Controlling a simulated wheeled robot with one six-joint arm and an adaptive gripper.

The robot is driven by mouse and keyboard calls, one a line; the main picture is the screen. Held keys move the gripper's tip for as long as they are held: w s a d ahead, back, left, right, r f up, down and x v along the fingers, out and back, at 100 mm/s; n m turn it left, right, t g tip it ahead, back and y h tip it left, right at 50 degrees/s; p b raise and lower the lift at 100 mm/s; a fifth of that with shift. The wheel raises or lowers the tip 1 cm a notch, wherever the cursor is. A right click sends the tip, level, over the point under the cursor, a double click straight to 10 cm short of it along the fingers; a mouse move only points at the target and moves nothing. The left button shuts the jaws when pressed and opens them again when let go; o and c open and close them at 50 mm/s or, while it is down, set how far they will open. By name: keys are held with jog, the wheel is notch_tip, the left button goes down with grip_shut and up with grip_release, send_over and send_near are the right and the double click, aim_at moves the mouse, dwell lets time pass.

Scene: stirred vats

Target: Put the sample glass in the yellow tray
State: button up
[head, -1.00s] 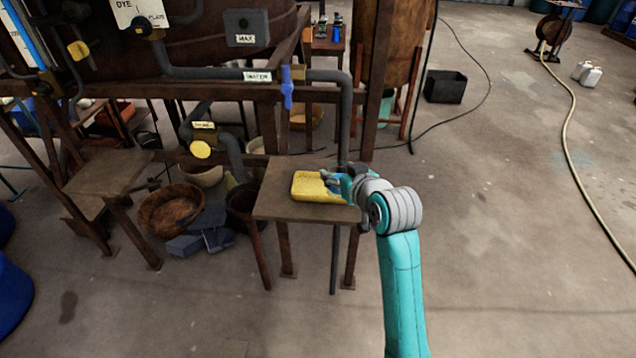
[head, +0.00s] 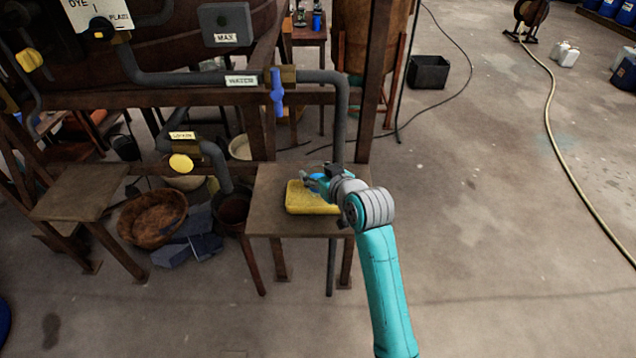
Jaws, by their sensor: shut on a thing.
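The yellow tray (head: 305,203) lies on a small wooden table below the pipes. My gripper (head: 311,181) is above the tray's back right part, at the end of my teal arm. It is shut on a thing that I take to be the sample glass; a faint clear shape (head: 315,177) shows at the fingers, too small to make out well. I cannot tell whether the glass touches the tray. My wrist hides the tray's right end.
The small table (head: 268,222) has bare wood left of the tray. A grey pipe with a blue valve handle (head: 278,92) comes down behind it. A dark bucket (head: 233,208) and a wooden bowl (head: 150,217) stand at left.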

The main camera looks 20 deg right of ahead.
jog(key=shift+f, duration=1.7)
jog(key=shift+f, duration=0.15)
jog(key=o, duration=1.6)
jog(key=v, duration=1.2)
